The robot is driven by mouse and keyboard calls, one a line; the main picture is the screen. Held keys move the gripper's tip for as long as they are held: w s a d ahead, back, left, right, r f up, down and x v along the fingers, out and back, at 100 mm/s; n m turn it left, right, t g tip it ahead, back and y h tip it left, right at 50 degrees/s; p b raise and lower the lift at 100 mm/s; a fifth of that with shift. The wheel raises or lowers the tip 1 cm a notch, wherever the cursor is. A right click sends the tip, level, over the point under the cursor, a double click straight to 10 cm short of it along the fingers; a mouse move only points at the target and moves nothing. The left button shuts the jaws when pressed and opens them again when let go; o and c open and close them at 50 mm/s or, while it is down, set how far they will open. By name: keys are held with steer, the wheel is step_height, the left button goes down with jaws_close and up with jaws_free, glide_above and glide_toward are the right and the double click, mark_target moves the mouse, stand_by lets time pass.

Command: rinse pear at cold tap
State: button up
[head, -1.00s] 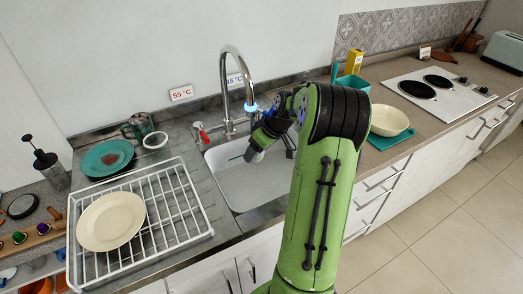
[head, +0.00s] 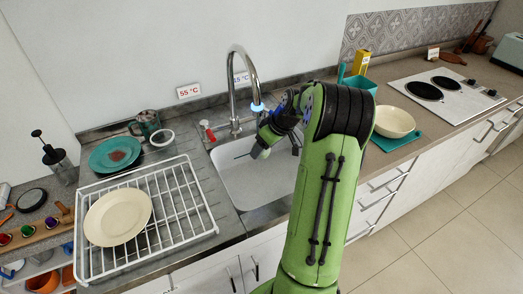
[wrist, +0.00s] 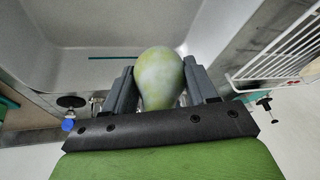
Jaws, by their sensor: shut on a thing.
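The pear (wrist: 160,74) is pale green and sits between the two fingers of my gripper (wrist: 158,88), which is shut on it. In the head view my gripper (head: 265,142) holds the pear (head: 263,153) over the sink basin (head: 240,180), below the tap spout (head: 258,104). The spout has a glowing blue ring at its mouth. A red handle (head: 208,131) stands left of the tap. A blue-ended handle (wrist: 68,124) shows in the wrist view; in the head view my arm seems to hide it. I cannot make out any water stream.
A white dish rack (head: 205,222) with a cream plate (head: 118,217) stands left of the sink. A 55 °C sign (head: 189,91) and a partly hidden second sign (head: 242,78) are behind the tap. A cream bowl (head: 394,122) and hob (head: 440,90) are at the right.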

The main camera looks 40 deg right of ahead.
steer(key=shift+s+a, duration=0.3)
steer(key=shift+a, duration=0.15)
steer(key=shift+d, duration=0.1)
steer(key=shift+w+d, duration=0.35)
steer(key=shift+d, duration=0.1)
steer(key=shift+s, duration=0.1)
steer(key=s+d+p, duration=0.1)
steer(key=s+d, duration=0.3)
steer(key=s, duration=0.2)
steer(key=shift+s+d, duration=0.2)
steer(key=shift+d, duration=0.05)
stand_by(1.2)
